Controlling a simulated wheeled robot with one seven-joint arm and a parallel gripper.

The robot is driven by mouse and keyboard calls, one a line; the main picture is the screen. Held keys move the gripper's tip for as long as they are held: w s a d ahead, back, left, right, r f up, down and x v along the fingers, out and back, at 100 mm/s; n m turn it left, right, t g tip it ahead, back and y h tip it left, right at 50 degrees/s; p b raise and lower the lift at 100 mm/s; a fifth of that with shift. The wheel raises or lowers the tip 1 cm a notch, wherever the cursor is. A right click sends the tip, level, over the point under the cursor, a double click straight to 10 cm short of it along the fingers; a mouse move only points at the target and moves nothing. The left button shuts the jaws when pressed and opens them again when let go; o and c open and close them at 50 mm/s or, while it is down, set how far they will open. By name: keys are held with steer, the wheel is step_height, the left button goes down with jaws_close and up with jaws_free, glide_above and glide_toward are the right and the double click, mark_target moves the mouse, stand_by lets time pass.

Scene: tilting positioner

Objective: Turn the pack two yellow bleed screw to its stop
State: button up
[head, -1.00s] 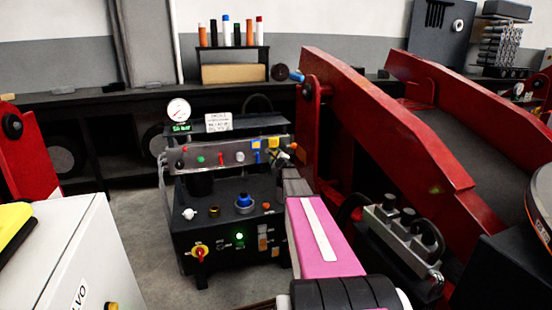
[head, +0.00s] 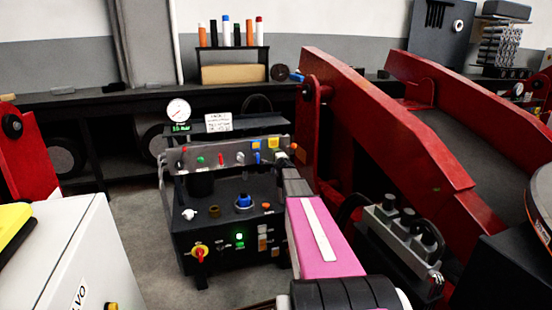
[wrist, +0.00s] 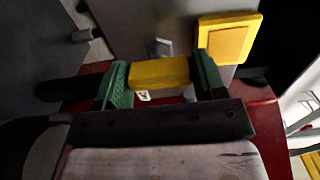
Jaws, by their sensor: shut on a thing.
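In the wrist view, my gripper (wrist: 160,82) has its two green fingers on either side of a yellow block-shaped handle (wrist: 160,72), which I take to be the yellow bleed screw, and is shut on it. A small white tag with a dark mark shows just below the handle. In the head view, the bleed screw (head: 274,157) is a small yellow patch at the right end of the grey panel (head: 237,157), beside my gripper (head: 287,160). My own arm partly covers that spot. Which pack the screw belongs to cannot be read.
A yellow square plate (wrist: 228,40) sits close to the right finger in the wrist view. The panel also carries a blue handle (head: 256,144) and coloured knobs. A gauge (head: 178,110) with a green display stands above. A red beam (head: 385,125) rises close on the right.

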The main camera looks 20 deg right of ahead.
stand_by(0.4)
steer(key=o, duration=0.9)
steer(key=s, duration=1.1)
steer(key=shift+a, duration=0.15)
